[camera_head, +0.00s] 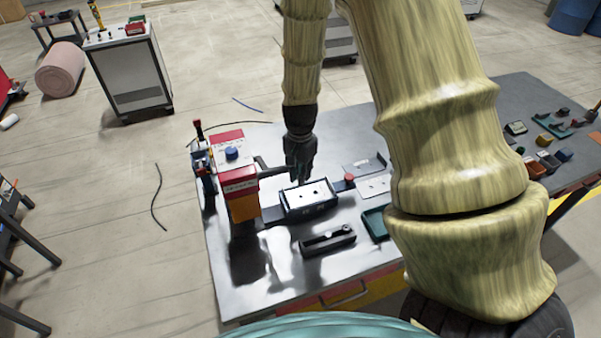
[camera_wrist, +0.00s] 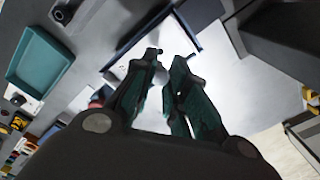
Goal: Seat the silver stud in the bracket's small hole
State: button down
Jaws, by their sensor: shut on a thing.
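My gripper (camera_head: 302,176) points down above the white-topped bracket (camera_head: 318,191), which sits on a dark fixture and shows small dark holes. In the wrist view, my gripper (camera_wrist: 170,70) has its two dark green fingers close together with a small rounded silver piece, seemingly the stud (camera_wrist: 160,76), between them. The stud's lower end and any contact with the bracket cannot be made out. Part of a white plate, seemingly the bracket (camera_wrist: 122,68), shows behind the fingers. The small hole cannot be told apart there.
A red and white machine with a blue knob (camera_head: 232,154) stands close left of the fixture. A black slotted block (camera_head: 328,240) lies in front. A teal tray (camera_head: 374,224) and a red button (camera_head: 349,177) are to the right. The table's front left is bare.

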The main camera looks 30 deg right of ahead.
jog(key=shift+w, duration=0.1)
jog(key=b, duration=0.2)
send_over(300, 191)
jog(key=s+a, duration=0.1)
jog(key=s, duration=0.1)
jog(key=shift+a+f, duration=0.1)
jog(key=shift+f, duration=2.15)
jog(key=shift+f, duration=1.7)
dwell(0.6)
jog(key=c, duration=1.3)
grip_release()
jog(key=shift+c, duration=0.2)
jog(key=shift+r, duration=0.1)
notch_tip(300, 191, up, 12)
jog(key=shift+f, duration=0.1)
